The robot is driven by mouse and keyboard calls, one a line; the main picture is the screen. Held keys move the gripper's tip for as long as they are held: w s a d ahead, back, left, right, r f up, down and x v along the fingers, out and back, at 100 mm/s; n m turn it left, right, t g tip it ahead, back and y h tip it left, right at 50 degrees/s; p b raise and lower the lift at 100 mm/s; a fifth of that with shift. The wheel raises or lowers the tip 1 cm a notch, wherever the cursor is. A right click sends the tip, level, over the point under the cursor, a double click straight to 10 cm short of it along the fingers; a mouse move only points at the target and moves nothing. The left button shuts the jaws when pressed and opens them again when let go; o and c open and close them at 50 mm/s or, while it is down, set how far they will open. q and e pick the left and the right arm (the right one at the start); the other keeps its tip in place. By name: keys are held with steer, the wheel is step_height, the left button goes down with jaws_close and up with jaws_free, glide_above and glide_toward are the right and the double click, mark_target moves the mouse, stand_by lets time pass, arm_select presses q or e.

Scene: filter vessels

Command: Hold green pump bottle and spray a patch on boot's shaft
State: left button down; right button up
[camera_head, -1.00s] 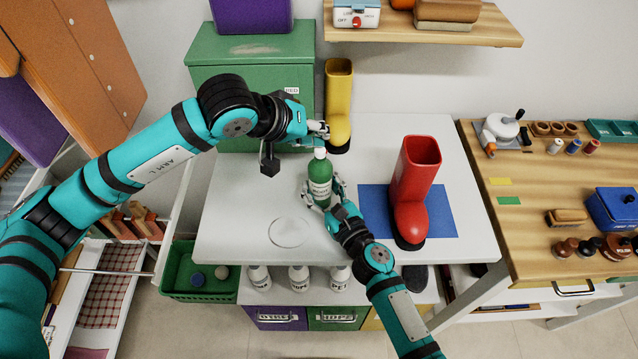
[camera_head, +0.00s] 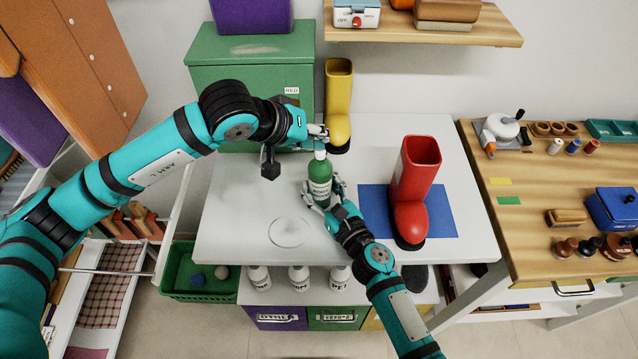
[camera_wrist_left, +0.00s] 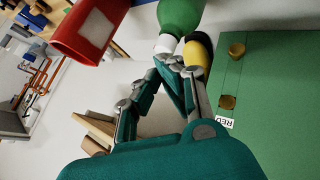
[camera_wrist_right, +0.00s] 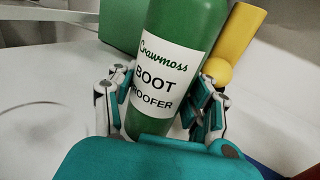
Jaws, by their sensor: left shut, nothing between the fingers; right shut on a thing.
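The green pump bottle (camera_head: 319,186) stands upright on the white table, its label reading "BOOT" in the right wrist view (camera_wrist_right: 165,75). My right gripper (camera_head: 323,195) is shut on the bottle's body, fingers on both sides. My left gripper (camera_head: 322,134) is shut and empty at the bottle's white top; in the left wrist view its fingertips (camera_wrist_left: 170,64) are close to the white cap (camera_wrist_left: 166,43). I cannot tell whether they touch. The red boot (camera_head: 413,190) stands upright on a blue mat (camera_head: 446,215) right of the bottle; a pale patch shows on it in the left wrist view (camera_wrist_left: 96,27).
A yellow boot (camera_head: 338,100) stands behind the bottle, beside a green cabinet (camera_head: 225,75). A clear round disc (camera_head: 289,232) lies at the table's front left. A wooden shelf (camera_head: 440,33) overhangs the back. White table surface is bare between bottle and mat.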

arm_select(q)
steer(key=shift+r, duration=0.45)
steer(key=shift+r, duration=2.95)
arm_select(e)
steer(key=o, duration=1.5)
